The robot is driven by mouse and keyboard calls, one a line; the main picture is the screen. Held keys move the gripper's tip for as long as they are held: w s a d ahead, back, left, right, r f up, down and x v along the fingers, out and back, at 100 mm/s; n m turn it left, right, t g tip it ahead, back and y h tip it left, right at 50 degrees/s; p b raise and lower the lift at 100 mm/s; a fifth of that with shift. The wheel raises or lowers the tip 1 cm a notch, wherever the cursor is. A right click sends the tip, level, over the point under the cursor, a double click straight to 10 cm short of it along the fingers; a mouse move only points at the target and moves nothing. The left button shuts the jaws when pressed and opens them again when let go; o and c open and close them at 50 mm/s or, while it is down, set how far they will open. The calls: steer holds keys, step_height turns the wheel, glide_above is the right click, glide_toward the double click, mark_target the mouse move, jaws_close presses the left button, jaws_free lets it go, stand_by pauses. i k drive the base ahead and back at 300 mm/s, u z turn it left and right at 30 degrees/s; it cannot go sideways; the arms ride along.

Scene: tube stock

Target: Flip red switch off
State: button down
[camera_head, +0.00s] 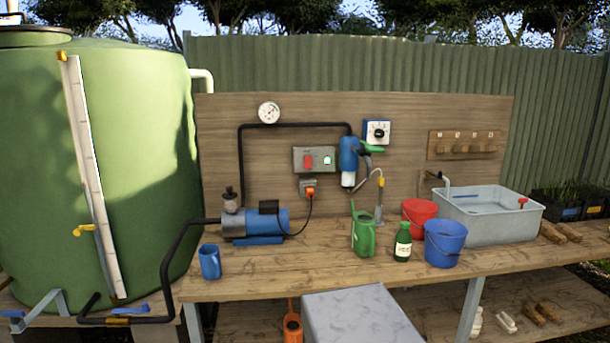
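A grey switch box (299,169) is mounted on the wooden back panel above the bench. A red switch (308,161) sits on its left part. A small green lit indicator (328,160) glows to the right of the switch. The exact position of the red switch is too small to tell. My gripper is not in view.
A blue pump (256,224) with a cord to an orange plug (310,193) stands below the switch box. A green watering can (363,236), a green bottle (403,243) and a blue bucket (445,246) stand to the right. A blue mug (210,263) stands front left.

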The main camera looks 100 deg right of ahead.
mark_target(308, 159)
steer(key=u, duration=0.45)
steer(key=k, duration=1.9)
steer(key=z, duration=1.35)
